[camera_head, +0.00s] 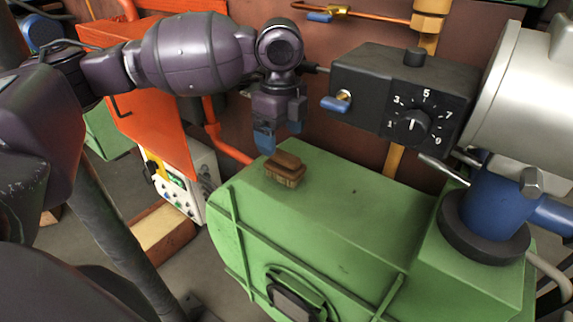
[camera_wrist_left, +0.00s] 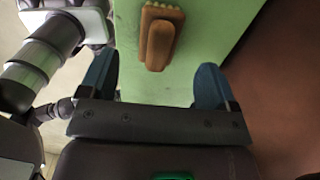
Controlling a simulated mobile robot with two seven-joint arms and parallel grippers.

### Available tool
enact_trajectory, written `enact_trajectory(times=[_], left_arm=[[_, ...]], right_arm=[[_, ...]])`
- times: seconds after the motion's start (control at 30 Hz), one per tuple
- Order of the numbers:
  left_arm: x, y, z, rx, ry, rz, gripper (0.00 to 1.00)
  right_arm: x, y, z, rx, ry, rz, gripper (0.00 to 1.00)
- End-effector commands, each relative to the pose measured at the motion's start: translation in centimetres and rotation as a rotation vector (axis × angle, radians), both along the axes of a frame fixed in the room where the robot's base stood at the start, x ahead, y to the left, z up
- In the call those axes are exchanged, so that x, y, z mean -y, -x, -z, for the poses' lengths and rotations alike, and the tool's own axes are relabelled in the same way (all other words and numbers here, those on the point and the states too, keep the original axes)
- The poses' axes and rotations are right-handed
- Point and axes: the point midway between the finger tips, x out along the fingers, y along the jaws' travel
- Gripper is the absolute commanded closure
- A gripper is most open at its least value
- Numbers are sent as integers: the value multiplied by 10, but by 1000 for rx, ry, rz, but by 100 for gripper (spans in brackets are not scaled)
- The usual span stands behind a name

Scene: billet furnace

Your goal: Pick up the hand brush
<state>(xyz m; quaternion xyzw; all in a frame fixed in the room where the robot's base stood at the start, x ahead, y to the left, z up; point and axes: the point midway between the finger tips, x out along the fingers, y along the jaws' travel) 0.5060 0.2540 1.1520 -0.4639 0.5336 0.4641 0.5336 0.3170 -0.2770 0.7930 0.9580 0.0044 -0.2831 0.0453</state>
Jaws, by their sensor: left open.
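The hand brush (camera_head: 286,169) has a brown wooden back and lighter bristles. It lies on the flat top of the green housing (camera_head: 345,205), near its back left end. My left gripper (camera_head: 279,142) hangs just above and behind the brush, apart from it, with blue fingertips. In the left wrist view the brush (camera_wrist_left: 160,36) is ahead of the open, empty fingers (camera_wrist_left: 153,88), roughly midway between them across the picture. My right gripper is in neither view.
A dark control box (camera_head: 405,90) with a numbered dial stands behind the housing, right of my gripper. A blue post (camera_head: 495,205) carries a large pale cylinder (camera_head: 520,95) at the right. An orange panel (camera_head: 150,95) is at the left. The housing top around the brush is clear.

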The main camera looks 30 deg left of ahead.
Motion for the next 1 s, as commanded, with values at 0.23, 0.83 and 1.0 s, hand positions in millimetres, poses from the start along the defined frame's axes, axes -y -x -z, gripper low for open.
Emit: enact_trajectory(times=[0.23,0.83,1.0], left_arm=[[0,0,29,0,-1,0,17],[6,3,80,1,1,0,17],[6,3,80,2,0,0,23]], right_arm=[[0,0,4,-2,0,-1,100],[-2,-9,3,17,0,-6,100],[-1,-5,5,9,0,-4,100]])
